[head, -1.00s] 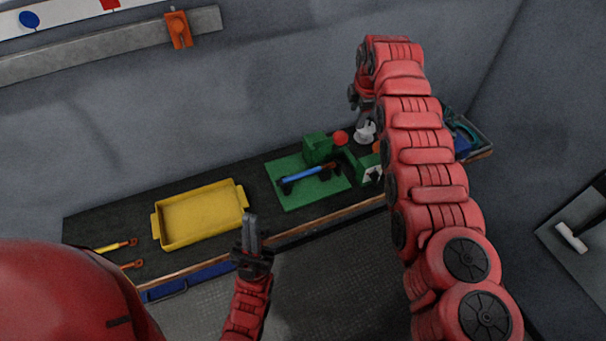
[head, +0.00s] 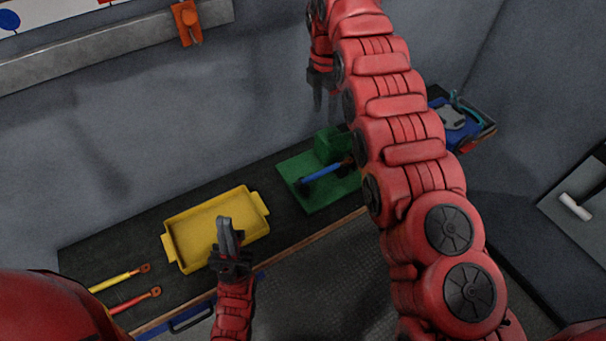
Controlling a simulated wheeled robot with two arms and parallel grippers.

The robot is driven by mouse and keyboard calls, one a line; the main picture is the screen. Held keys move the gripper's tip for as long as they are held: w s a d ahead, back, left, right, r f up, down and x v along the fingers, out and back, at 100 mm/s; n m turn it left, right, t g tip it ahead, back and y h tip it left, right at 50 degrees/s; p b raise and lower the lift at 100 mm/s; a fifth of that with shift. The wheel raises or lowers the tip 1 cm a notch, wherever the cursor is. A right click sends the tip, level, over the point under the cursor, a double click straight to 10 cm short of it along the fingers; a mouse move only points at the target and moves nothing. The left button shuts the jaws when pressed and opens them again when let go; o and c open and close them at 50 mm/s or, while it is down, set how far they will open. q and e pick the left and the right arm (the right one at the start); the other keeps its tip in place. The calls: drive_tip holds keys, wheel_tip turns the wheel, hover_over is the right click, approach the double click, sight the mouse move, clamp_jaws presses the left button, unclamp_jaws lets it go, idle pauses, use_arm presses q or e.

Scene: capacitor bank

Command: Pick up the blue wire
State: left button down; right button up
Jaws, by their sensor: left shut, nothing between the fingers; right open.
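The blue wire (head: 324,173) lies across the green fixture board (head: 315,201) on the bench. Its left end sits at a dark clip, and its right end passes close to my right arm, which hides part of the board. My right gripper (head: 318,98) hangs fingers down above and behind the board, against the grey wall in the picture, apart from the wire. It is open and empty. My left gripper (head: 225,232) points up, shut and empty, in front of the yellow tray's lower right part.
The yellow tray (head: 166,247) is empty on the dark bench. A yellow wire (head: 116,281) and a red wire (head: 134,301) lie at the bench's left. A tray with blue and teal items (head: 457,120) stands at the right. An orange clamp (head: 187,22) is on the wall rail.

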wheel_tip(320, 180, down, 6)
drive_tip(key=b, duration=1.3)
hover_over(319, 172)
wheel_tip(319, 172, down, 10)
drive_tip(key=shift+s+d, duration=0.15)
drive_tip(key=shift+s+f, duration=0.1)
drive_tip(key=shift+f, duration=0.75)
drive_tip(key=shift+f+p, duration=0.3)
drive_tip(key=shift+f, duration=0.05)
drive_tip(key=shift+f+p, duration=0.4)
drive_tip(key=shift+p, duration=0.15)
drive_tip(key=f+p, duration=0.1)
drive_tip(key=f, duration=0.1)
drive_tip(key=f+p, duration=0.1)
drive_tip(key=shift+a+f, duration=0.2)
drive_tip(key=shift+f, duration=0.2)
drive_tip(key=shift+w+f, duration=0.2)
drive_tip(key=shift+f, duration=0.2)
clamp_jaws()
